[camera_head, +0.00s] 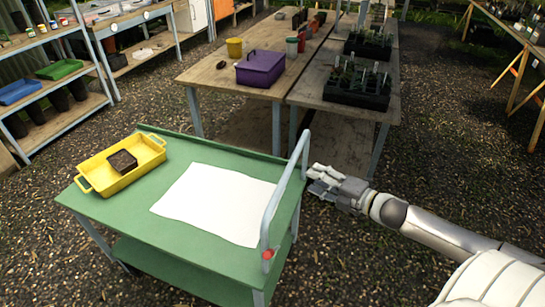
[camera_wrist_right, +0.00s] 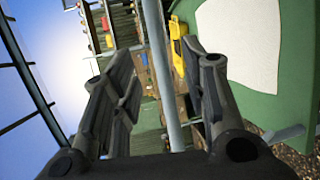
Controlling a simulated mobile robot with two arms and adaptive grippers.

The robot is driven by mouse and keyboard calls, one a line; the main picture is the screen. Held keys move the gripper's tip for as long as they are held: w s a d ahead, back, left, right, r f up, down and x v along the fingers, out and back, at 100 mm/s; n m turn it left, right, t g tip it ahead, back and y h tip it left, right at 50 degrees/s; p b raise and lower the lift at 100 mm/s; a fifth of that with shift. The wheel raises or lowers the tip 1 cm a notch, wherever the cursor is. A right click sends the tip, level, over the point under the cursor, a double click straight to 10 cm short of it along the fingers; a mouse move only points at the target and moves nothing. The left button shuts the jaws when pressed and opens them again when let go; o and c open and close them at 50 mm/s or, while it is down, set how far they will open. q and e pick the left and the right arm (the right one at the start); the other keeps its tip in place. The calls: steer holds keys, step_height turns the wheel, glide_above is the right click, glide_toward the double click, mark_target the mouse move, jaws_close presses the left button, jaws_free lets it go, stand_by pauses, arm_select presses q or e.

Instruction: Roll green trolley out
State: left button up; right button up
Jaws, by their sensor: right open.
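The green trolley (camera_head: 130,207) stands on the gravel at the front, with a pale metal push handle (camera_head: 284,183) along its right end. In the right wrist view the green top (camera_wrist_right: 296,112) is at the right. My right gripper (camera_head: 321,181) is just to the right of the handle. It is open, and in the wrist view (camera_wrist_right: 157,65) the handle bar (camera_wrist_right: 165,85) runs between its two fingers. I cannot tell whether they touch it. On the trolley lie a yellow tray (camera_head: 95,172) holding a small dark block (camera_head: 122,161), and a white sheet (camera_head: 215,203). My left gripper is not in view.
A second table (camera_head: 310,88) bears black plant trays (camera_head: 357,87). Shelves (camera_head: 50,38) stand at the left. Gravel is open at the right.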

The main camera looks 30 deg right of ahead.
mark_target(290, 168)
steer(key=shift+p+x, duration=0.6)
steer(key=shift+x, duration=4.6)
steer(key=shift+a+r, duration=0.1)
steer(key=shift+r, duration=0.05)
jaws_close()
